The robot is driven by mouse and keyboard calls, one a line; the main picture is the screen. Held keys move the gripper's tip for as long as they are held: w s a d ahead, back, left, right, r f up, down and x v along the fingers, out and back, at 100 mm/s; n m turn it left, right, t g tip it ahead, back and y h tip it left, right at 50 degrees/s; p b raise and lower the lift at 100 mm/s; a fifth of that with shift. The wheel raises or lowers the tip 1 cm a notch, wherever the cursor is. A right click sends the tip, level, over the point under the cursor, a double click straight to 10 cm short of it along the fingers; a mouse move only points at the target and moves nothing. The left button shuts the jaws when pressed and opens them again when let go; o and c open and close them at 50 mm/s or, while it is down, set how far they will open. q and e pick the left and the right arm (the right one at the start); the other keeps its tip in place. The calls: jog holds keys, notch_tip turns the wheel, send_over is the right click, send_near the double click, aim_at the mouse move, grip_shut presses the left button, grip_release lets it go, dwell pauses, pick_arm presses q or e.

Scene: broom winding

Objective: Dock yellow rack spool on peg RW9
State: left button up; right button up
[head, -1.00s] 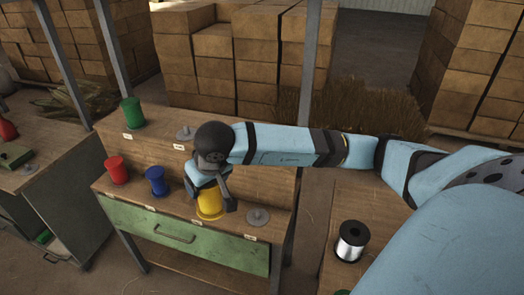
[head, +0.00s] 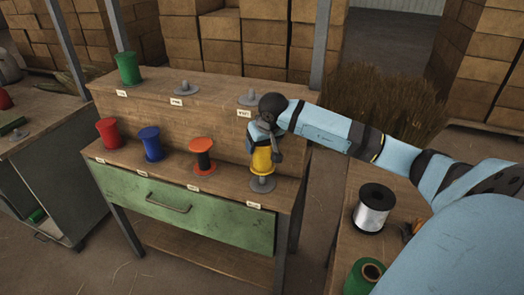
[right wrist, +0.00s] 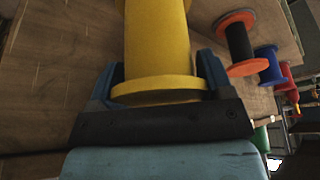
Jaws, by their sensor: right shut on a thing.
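The yellow spool (head: 262,160) is upright in my right gripper (head: 266,146), at the right end of the lower shelf. It is directly over a grey peg (head: 262,184) with a round base; whether spool and peg touch, I cannot tell. In the right wrist view the yellow spool (right wrist: 158,40) stands between the two blue fingers of the right gripper (right wrist: 160,88), which is shut on it. A small label (head: 253,205) sits on the shelf edge below this peg; its text is too small to read. My left gripper is not in view.
The wooden rack (head: 222,182) holds red (head: 108,132), blue (head: 150,144) and orange-black (head: 202,155) spools on the lower shelf. A green spool (head: 128,68) and bare pegs (head: 183,88) are above. A silver spool (head: 374,208) stands on the right-hand table.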

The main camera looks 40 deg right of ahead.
aim_at(262, 161)
jog(key=shift+f+b, duration=0.35)
jog(key=shift+f, duration=0.4)
jog(key=shift+f+b, duration=1.05)
jog(key=shift+f, duration=0.9)
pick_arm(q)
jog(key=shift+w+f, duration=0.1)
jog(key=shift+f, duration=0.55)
pick_arm(e)
jog(key=shift+f, duration=0.1)
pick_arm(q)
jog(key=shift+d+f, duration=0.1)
pick_arm(e)
jog(key=shift+s, duration=0.15)
pick_arm(q)
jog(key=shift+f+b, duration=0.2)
jog(key=shift+b, duration=0.15)
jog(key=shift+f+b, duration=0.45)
pick_arm(e)
jog(key=shift+f, duration=0.65)
jog(key=o, duration=0.7)
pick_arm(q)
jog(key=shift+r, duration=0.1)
pick_arm(e)
jog(key=shift+r, duration=0.15)
